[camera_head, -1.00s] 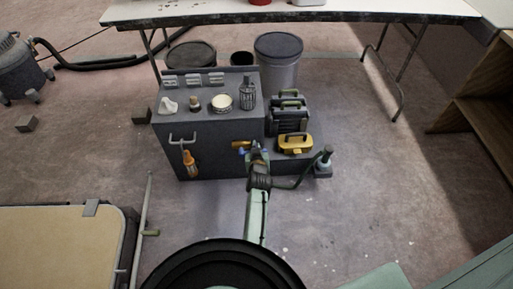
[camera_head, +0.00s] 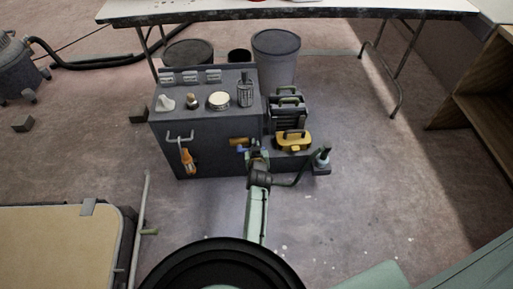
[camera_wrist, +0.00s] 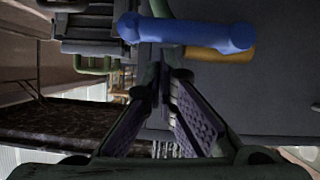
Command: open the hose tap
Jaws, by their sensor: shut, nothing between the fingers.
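The hose tap shows as a blue bar handle (camera_wrist: 185,32) with rounded ends in front of a brass-yellow body (camera_wrist: 218,53) in the wrist view. In the head view the blue handle (camera_head: 241,149) and the yellow body (camera_head: 239,141) are on the front of the dark cabinet (camera_head: 210,150), near its right edge. My gripper (camera_head: 254,159) is just right of and below the handle there. In the wrist view my gripper's fingers (camera_wrist: 163,78) are closed together, with nothing between them, close to the handle. I cannot tell whether they touch it.
A yellow-handled case (camera_head: 294,141) and dark stacked cases (camera_head: 288,112) stand right of the cabinet. A small bottle-like item (camera_head: 322,158) stands further right, beside a dark curved line. An orange tool (camera_head: 187,160) hangs on the cabinet's left front. Floor in front is clear.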

